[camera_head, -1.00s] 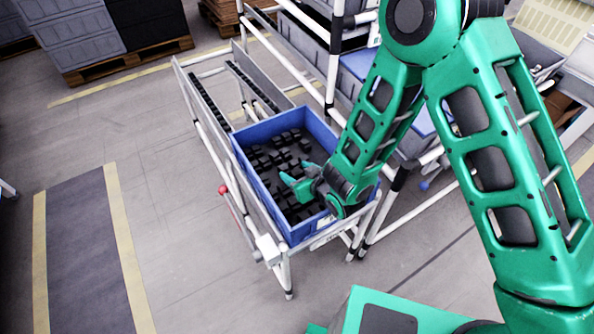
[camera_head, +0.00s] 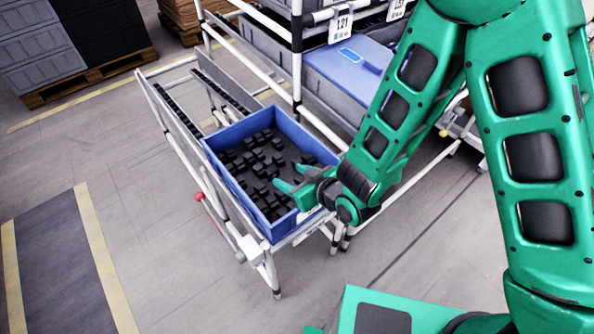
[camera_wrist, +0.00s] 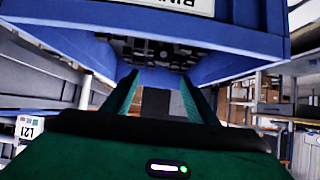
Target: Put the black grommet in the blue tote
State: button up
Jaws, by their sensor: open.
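The blue tote (camera_head: 302,138) stands on a white tube rack. Many small black pieces (camera_head: 258,158) lie scattered on its floor; they look alike, and I cannot tell any one grommet apart. My gripper (camera_head: 284,178) is over the near right part of the tote, fingers pointing left. In the wrist view the tote's blue wall (camera_wrist: 190,35) fills the top, with black pieces beyond it. My open gripper (camera_wrist: 159,80) has its two green fingers apart there. A dark grey patch shows between them; I see no piece clearly held.
The rack's roller rails (camera_head: 240,90) run behind the tote. A shelf with a blue-lidded grey bin (camera_head: 345,70) stands behind and to the right. Grey crates on a pallet (camera_head: 60,50) are at the far left. The floor at left is clear.

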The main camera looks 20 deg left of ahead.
jog(key=shift+s, duration=0.15)
jog(key=w+d+r+m+h, duration=0.1)
jog(key=w+d+r+h, duration=0.1)
jog(key=w+d, duration=0.4)
jog(key=w+d+r+m+h, duration=0.1)
jog(key=w+d+r+h, duration=0.15)
jog(key=d, duration=0.55)
jog(key=w+d+r+m+h, duration=0.1)
jog(key=d+r+m+h, duration=0.15)
jog(key=d, duration=0.85)
jog(key=d+r+m+h, duration=0.2)
jog(key=d+r+m, duration=0.15)
jog(key=d, duration=0.75)
jog(key=s+d+r+m+g+h, duration=0.1)
jog(key=s+d+r+m+g, duration=0.15)
jog(key=s+d, duration=0.45)
jog(key=s+d+r+m+g+h, duration=0.15)
jog(key=s+d+r, duration=0.25)
jog(key=d, duration=0.5)
jog(key=s+d+r+m+g+y, duration=0.1)
jog(key=s+d+r+m, duration=0.1)
jog(key=s, duration=0.6)
jog(key=s+d+r+m+g+y, duration=0.1)
jog(key=s+r+m, duration=0.1)
jog(key=s, duration=0.6)
jog(key=shift+s+d+r+m+g, duration=0.35)
jog(key=shift+s+r+m+g, duration=0.05)
jog(key=shift+m, duration=0.1)
